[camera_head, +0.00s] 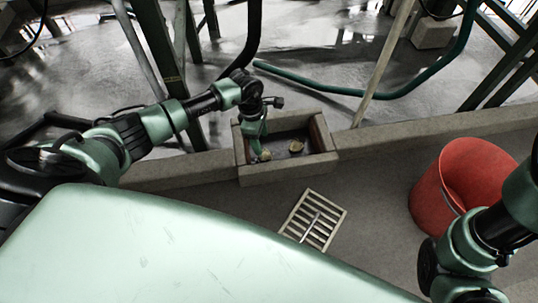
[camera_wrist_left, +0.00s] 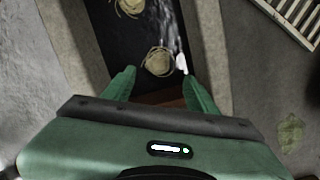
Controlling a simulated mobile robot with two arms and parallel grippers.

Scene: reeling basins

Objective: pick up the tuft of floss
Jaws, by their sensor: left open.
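Two round, pale straw-coloured tangled tufts lie in the dark bottom of a stone basin (camera_head: 245,160). I cannot tell for sure which one is the tuft of floss. The nearer tuft (camera_wrist_left: 157,62) shows in the left wrist view just beyond and between my fingertips; the other tuft (camera_wrist_left: 130,7) is farther off at the top edge. In the head view one tuft (camera_head: 265,155) is beside my left gripper (camera_head: 256,148) and the other tuft (camera_head: 296,146) is to its right. My left gripper is open, pointing down into the basin, with nothing held. My right gripper is out of view.
Stone walls rim the basin on all sides. A small white piece (camera_wrist_left: 182,63) lies beside the nearer tuft. A slatted grate (camera_head: 313,220) is on the floor in front, and a red bucket (camera_head: 455,185) stands at right. A green hose (camera_head: 330,88) and a pole (camera_head: 384,65) are behind.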

